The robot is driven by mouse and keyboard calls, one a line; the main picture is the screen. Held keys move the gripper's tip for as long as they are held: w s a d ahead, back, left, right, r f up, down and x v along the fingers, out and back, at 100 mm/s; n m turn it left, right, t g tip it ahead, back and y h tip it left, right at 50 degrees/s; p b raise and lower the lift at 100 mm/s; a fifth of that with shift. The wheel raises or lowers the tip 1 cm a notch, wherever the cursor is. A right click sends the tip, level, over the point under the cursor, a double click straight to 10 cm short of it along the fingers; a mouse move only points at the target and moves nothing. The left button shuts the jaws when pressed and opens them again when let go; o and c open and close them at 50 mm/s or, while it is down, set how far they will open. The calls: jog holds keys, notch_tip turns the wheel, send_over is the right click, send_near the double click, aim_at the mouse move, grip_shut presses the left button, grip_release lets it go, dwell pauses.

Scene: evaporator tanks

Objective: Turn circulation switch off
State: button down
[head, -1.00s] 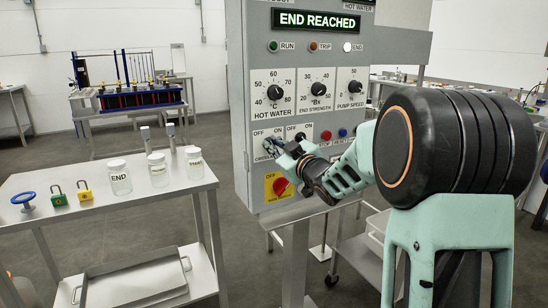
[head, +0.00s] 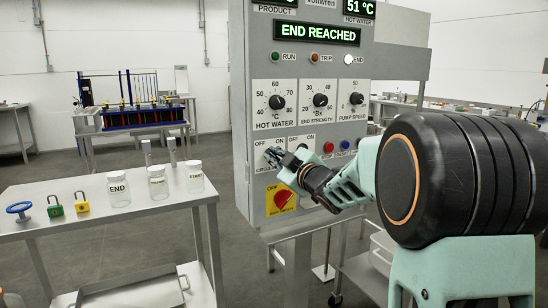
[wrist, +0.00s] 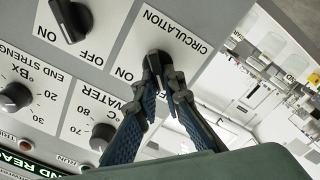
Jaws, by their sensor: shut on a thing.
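The circulation switch is a small black knob (wrist: 157,59) on a white plate lettered CIRCULATION, low on the grey control panel (head: 246,90). The wrist view shows the plate upside down, with ON left of the knob. My gripper (head: 274,157) is at this plate and covers most of the knob in the head view. In the wrist view my gripper (wrist: 162,76) is shut on the knob, one finger on each side. I cannot tell the knob's exact angle.
A second black switch (wrist: 70,18) sits beside it. Below are a red main-switch knob (head: 284,199) on yellow and, to the right, red (head: 328,147) and blue (head: 345,145) buttons. A table (head: 150,208) with jars and padlocks stands left. The display (head: 316,34) reads END REACHED.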

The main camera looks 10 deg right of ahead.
jog(key=c, duration=2)
grip_release()
jog(key=shift+c, duration=0.2)
jog(key=shift+s, duration=0.1)
jog(key=v, duration=1.2)
